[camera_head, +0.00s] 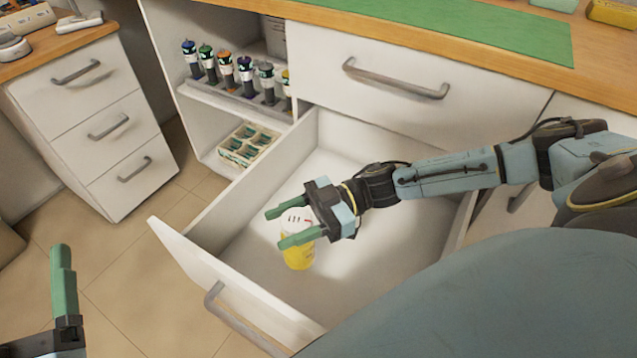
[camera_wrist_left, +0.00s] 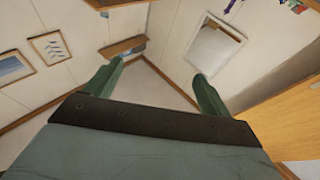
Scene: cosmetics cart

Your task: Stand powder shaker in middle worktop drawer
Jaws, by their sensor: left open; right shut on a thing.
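The powder shaker (camera_head: 299,256) is a yellow cylinder with a white top. My right gripper (camera_head: 289,228) is shut on it near its top, with the green fingers on either side. The shaker looks upright inside the open middle worktop drawer (camera_head: 245,299); I cannot tell whether its base touches the drawer floor. The drawer is white, pulled out, and holds nothing else that I see. My left gripper (camera_head: 62,290) is partly in view at the lower left, away from the drawer. It shows open and empty in the left wrist view (camera_wrist_left: 157,85).
The drawer's walls surround the right gripper, with bare floor around the shaker. An open shelf (camera_head: 236,101) with several bottles and a divided box (camera_head: 248,146) stand left of the drawer. A closed drawer (camera_head: 402,85) is above. A white drawer unit (camera_head: 92,120) stands at left.

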